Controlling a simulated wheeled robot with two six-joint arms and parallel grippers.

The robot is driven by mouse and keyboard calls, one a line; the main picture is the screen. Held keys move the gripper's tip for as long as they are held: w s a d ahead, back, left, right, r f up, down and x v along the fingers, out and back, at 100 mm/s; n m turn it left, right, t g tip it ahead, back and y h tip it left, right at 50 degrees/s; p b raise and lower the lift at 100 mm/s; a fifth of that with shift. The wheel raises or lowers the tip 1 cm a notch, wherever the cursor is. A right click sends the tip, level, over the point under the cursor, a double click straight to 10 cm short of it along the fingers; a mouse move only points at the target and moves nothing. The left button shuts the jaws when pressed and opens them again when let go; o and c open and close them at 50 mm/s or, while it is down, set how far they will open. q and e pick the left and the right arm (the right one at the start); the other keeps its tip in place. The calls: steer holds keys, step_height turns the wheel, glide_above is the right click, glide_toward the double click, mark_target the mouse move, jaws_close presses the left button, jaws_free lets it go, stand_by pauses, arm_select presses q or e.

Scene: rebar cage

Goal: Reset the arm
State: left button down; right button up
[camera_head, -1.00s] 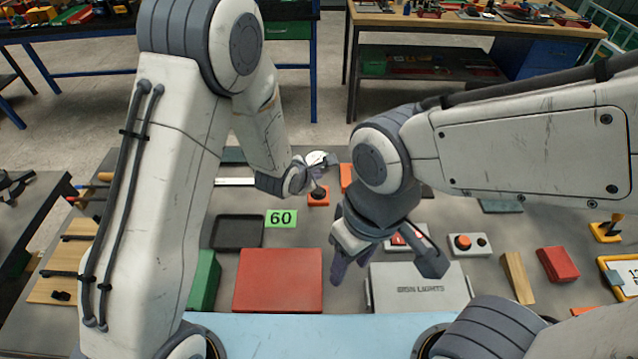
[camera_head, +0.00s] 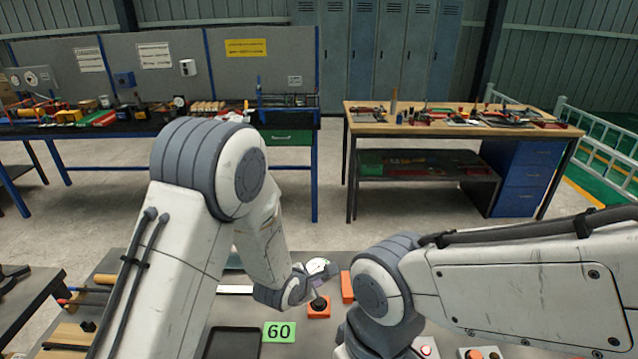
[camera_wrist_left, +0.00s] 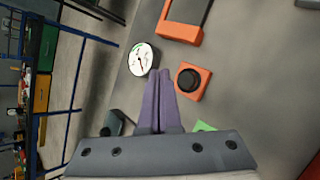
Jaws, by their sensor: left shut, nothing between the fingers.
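My left arm comes in from the left, and its gripper (camera_head: 313,284) hangs above the grey table (camera_head: 310,345). In the left wrist view its two purple fingers (camera_wrist_left: 159,74) are pressed together with nothing between them. They point between a round white dial gauge (camera_wrist_left: 139,58) and an orange block with a black knob (camera_wrist_left: 192,81). In the head view this orange block (camera_head: 318,312) sits just beside and below the gripper. My right arm comes in from the right; its wrist is cut off by the bottom edge and its fingers are out of view.
An orange-framed piece (camera_wrist_left: 182,34) lies beyond the knob block. Behind, across open floor, stand a cluttered workbench (camera_head: 60,132) and a wooden-topped bench (camera_head: 463,122).

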arm_select(q)
steer(key=s+a+r+m+g+y, duration=0.1)
steer(key=s+r+m, duration=0.3)
steer(key=s+m, duration=0.5)
steer(key=s+a+r+m+g+y, duration=0.1)
steer(key=s+r+m+g, duration=0.3)
steer(key=s+m, duration=0.6)
steer(key=s+a+r+m+g+b, duration=0.1)
steer(key=s+a+r+m+g, duration=0.1)
steer(key=s+r+m, duration=0.4)
steer(key=s+m+g, duration=0.1)
steer(key=s+m, duration=0.3)
steer(key=s, duration=0.2)
steer(key=shift+y, duration=0.4)
steer(key=shift+a, duration=0.1)
